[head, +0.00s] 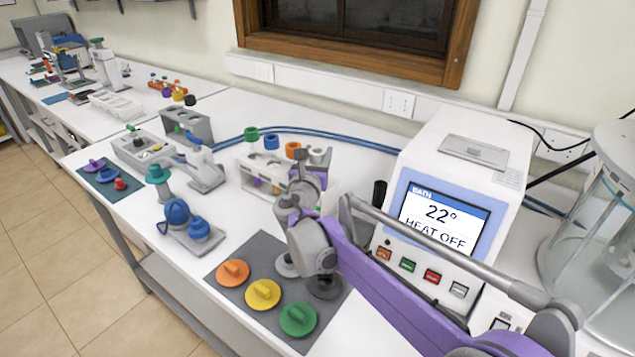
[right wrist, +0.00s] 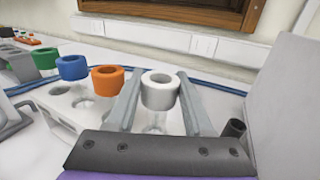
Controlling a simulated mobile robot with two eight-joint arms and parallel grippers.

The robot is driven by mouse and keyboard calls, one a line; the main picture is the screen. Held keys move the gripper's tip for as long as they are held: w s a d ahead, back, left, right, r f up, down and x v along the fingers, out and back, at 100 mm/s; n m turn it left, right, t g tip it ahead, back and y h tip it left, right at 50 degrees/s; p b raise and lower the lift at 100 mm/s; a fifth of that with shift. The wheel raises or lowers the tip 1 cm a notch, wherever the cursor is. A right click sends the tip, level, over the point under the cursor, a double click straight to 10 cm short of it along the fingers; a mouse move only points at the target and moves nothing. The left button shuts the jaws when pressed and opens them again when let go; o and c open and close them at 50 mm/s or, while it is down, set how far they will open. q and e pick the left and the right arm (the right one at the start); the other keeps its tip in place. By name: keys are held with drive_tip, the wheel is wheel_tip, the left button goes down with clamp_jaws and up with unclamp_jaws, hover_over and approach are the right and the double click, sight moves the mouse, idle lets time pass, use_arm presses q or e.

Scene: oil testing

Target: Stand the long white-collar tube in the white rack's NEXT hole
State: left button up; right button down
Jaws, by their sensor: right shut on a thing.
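The long white-collar tube has a thick white ring (right wrist: 160,91) on top and a clear body below. My right gripper (right wrist: 159,84) is shut on it, one grey finger on each side. In the head view the white collar (head: 318,155) shows beside my right gripper (head: 312,163), at the right end of the white rack (head: 248,183). The rack also shows in the right wrist view (right wrist: 35,112). It holds tubes with green (head: 251,134), blue (head: 270,141) and orange (head: 293,150) collars in a row. The held tube's lower end is hidden; I cannot tell whether it is in a hole. My left gripper is not in view.
The white bath (head: 462,160) reads 22° and HEAT OFF, just right of my right arm. A grey mat (head: 243,257) with coloured lids lies in front. A grey rack (head: 187,124) and a blue-topped device (head: 178,212) stand left. A glass vessel (head: 600,220) stands far right.

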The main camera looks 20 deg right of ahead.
drive_tip(key=shift+f, duration=0.5)
drive_tip(key=shift+c, duration=1)
unclamp_jaws()
drive_tip(key=v, duration=1)
drive_tip(key=shift+s+a+b, duration=0.25)
drive_tip(key=shift+s+b, duration=0.05)
drive_tip(key=shift+s, duration=0.05)
